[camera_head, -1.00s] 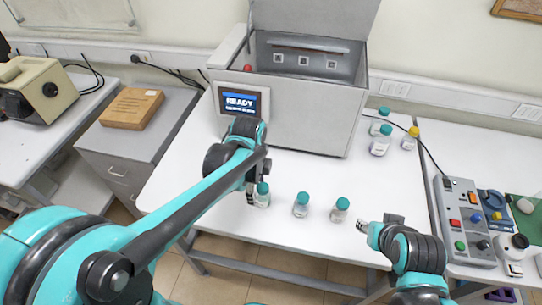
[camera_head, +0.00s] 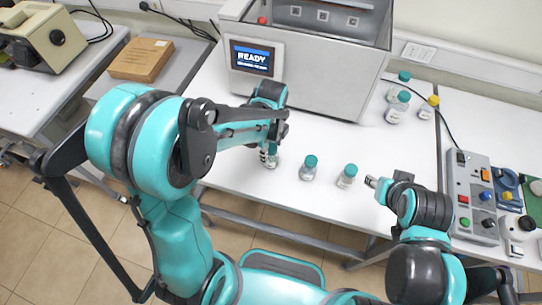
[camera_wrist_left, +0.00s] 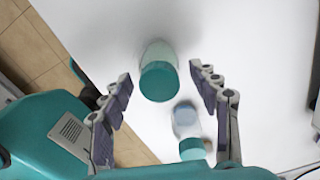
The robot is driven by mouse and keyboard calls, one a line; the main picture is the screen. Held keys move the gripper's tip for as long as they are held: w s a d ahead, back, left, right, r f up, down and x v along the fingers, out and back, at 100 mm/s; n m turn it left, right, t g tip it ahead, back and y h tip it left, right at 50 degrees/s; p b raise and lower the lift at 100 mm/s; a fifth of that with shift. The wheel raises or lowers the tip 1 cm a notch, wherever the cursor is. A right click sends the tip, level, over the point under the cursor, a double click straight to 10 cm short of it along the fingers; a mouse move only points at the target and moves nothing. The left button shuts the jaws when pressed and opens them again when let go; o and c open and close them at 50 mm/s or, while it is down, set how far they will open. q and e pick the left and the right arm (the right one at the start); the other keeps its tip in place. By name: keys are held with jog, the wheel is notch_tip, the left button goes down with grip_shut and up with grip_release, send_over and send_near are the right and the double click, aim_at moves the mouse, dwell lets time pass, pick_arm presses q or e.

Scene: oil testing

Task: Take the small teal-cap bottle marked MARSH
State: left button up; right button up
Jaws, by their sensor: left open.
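Three small teal-cap bottles stand upright in a row along the table's front: a left one (camera_head: 272,160), a middle one (camera_head: 308,170) and a right one (camera_head: 347,177). My left gripper (camera_head: 266,150) is at the left bottle and partly covers it. In the left wrist view my left gripper (camera_wrist_left: 161,77) is open, with a teal-cap bottle (camera_wrist_left: 158,80) between or just beyond its fingertips and a second bottle (camera_wrist_left: 187,130) lower right. My right gripper (camera_head: 371,182) is right of the right bottle; its jaws are too small to judge. I cannot read any bottle label.
A grey machine (camera_head: 310,70) with a READY screen (camera_head: 252,58) stands behind the row. More teal-cap bottles (camera_head: 397,108) and a yellow-cap bottle (camera_head: 427,109) are at the back right. A control box (camera_head: 473,195) stands right. The white table (camera_head: 330,145) is clear behind the row.

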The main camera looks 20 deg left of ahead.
pick_arm(q)
grip_shut()
